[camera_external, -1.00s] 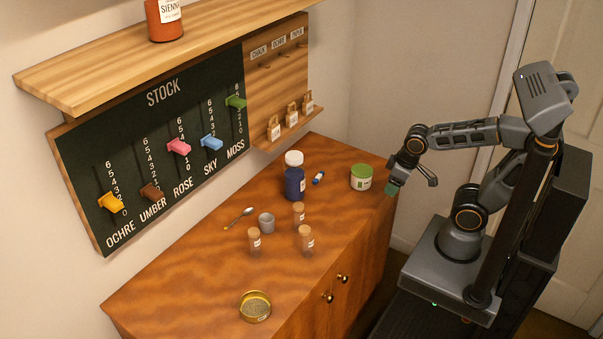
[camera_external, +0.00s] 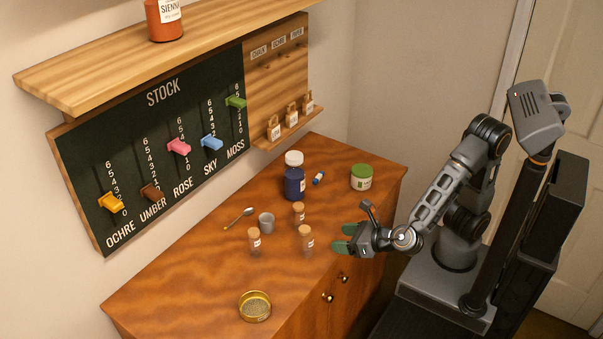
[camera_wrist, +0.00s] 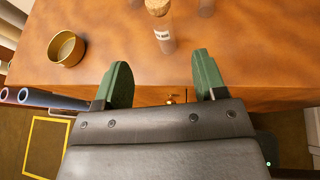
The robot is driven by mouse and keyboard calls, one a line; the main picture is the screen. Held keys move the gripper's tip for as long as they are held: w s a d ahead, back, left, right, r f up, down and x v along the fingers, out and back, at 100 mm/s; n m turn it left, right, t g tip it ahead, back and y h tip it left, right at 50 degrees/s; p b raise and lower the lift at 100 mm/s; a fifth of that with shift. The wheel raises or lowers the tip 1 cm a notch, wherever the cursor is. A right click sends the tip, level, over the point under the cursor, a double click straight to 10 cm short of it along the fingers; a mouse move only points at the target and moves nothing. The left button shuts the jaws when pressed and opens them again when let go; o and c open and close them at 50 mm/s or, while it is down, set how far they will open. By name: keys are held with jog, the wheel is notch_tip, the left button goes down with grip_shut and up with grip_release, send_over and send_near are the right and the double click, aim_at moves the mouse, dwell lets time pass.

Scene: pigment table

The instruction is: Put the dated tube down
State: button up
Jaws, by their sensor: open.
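Three corked tubes stand upright on the wooden cabinet top: a left tube (camera_external: 254,243), a back tube (camera_external: 298,215) and a front right tube (camera_external: 306,242). Each bears a small white label, too small to read, so I cannot tell which is the dated one. My gripper (camera_external: 344,238) is open and empty, just right of the front right tube and apart from it. In the wrist view, a labelled corked tube (camera_wrist: 165,35) stands ahead of my open green fingers (camera_wrist: 158,82).
A brass sieve dish (camera_external: 255,307) lies near the front. A blue bottle (camera_external: 294,178), a small blue tube (camera_external: 318,178) and a green-lidded jar (camera_external: 361,178) stand behind. The front left of the top (camera_external: 180,285) is clear.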

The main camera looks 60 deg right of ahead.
aim_at(303, 236)
jog(key=b+x, duration=0.1)
jog(key=x, duration=1.2)
jog(key=shift+w+f, duration=0.1)
jog(key=shift+w, duration=0.3)
jog(key=c, duration=1.1)
jog(key=shift+o, duration=0.2)
